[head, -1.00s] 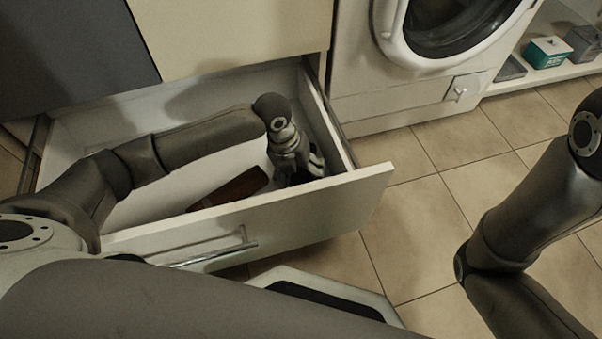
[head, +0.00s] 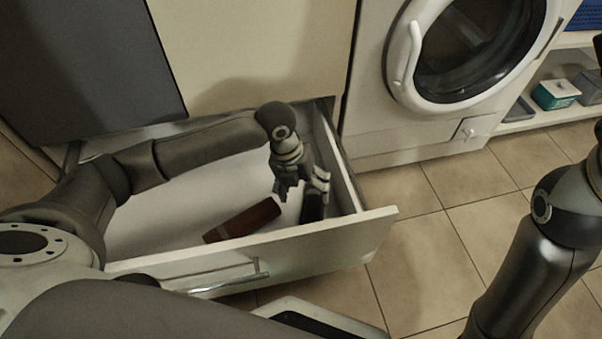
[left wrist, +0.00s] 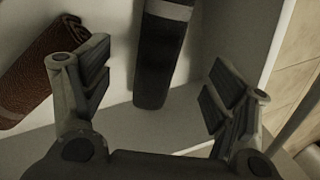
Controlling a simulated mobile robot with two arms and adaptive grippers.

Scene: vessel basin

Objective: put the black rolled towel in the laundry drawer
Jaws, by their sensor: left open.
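The black rolled towel (head: 313,208) lies inside the open laundry drawer (head: 345,233), near its front right corner. In the left wrist view the black towel (left wrist: 160,58) has a grey band and lies on the drawer's pale floor, in the gap between the fingers. My left gripper (head: 304,187) is over the drawer, just above the towel. Its fingers (left wrist: 157,84) are spread wide and do not close on anything. My right arm shows at the right of the head view, but its gripper is out of view.
A brown rolled towel (head: 243,221) lies in the drawer left of the black one; it also shows in the left wrist view (left wrist: 38,62). A washing machine (head: 395,140) stands right of the drawer. Tiled floor (head: 440,250) is clear in front of it.

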